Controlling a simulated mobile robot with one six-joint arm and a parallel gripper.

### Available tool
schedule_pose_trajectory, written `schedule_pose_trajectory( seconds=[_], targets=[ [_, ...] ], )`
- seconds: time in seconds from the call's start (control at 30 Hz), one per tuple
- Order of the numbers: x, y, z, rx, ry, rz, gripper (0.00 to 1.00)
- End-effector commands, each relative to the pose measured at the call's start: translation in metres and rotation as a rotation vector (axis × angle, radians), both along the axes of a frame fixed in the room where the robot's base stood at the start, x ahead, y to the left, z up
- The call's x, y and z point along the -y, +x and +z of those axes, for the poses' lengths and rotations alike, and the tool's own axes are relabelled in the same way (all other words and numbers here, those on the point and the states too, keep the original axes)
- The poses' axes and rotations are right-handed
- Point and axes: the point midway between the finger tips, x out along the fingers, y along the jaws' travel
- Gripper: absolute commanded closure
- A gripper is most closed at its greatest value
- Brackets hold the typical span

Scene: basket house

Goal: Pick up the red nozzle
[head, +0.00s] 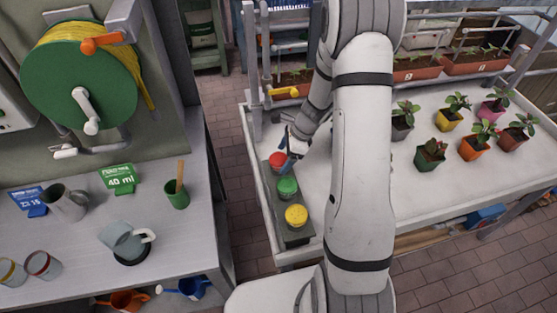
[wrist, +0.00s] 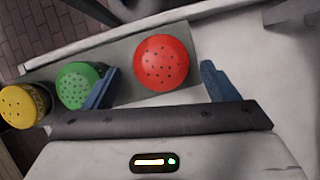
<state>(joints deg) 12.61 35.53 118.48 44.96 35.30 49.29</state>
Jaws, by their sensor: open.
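The red nozzle (head: 277,160) sits at the far end of a grey rack (head: 291,226) on the white table's left edge. In the wrist view the red nozzle (wrist: 161,62) shows its round perforated face between and just beyond the blue fingertips. My gripper (head: 290,152) is open and empty; in the wrist view its fingers (wrist: 158,85) lie to either side of the red nozzle. The left finger overlaps the green nozzle's edge in that view. Whether either finger touches a nozzle cannot be told.
The green nozzle (wrist: 80,86) and yellow nozzle (wrist: 24,105) stand in the same rack. Several potted plants stand on the right of the white table (head: 375,205). A grey post with a yellow handle (head: 282,92) rises behind the rack. A workbench (head: 85,235) is at left.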

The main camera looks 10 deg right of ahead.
Motion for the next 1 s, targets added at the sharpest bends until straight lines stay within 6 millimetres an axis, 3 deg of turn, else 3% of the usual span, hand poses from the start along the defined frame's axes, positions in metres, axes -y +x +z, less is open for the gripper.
schedule_pose_trajectory(
  seconds=[0.3,0.57,1.0],
  targets=[
    [-0.017,0.005,-0.033,-0.001,0.0,0.002,0.2],
    [-0.017,0.006,-0.034,0.0,0.0,0.001,0.21],
    [-0.017,0.005,-0.034,0.0,0.0,0.0,0.57]
  ],
)
